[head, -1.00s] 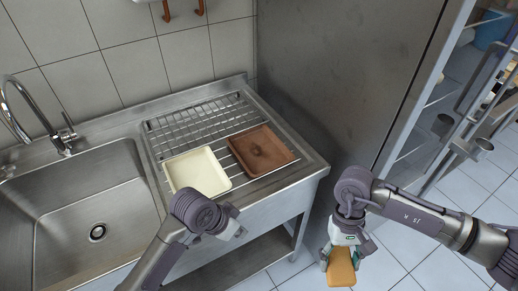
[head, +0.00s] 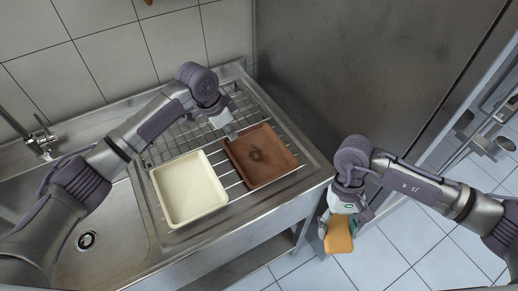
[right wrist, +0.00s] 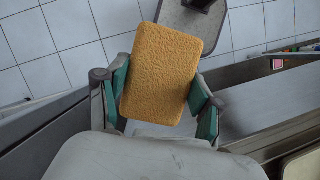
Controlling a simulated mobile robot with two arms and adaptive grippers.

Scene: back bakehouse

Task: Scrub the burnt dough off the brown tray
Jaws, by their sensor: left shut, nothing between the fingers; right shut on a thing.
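The brown tray (head: 280,168) lies on the wire rack of the sink's drainboard, with a dark burnt patch (head: 257,155) near its middle. My left gripper (head: 232,134) is shut and empty at the brown tray's upper left corner; I cannot tell whether it touches the rim. My right gripper (head: 345,218) is shut on a yellow-orange sponge (head: 338,237) and holds it in the air, right of the counter's front corner. In the right wrist view the sponge (right wrist: 160,75) sits between the two green-padded fingers.
A cream tray (head: 188,192) lies on the rack (head: 169,150) just left of the brown one. The sink basin (head: 110,215) is at the left, partly behind my left arm. A steel cabinet wall (head: 350,80) stands close behind and to the right of the counter.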

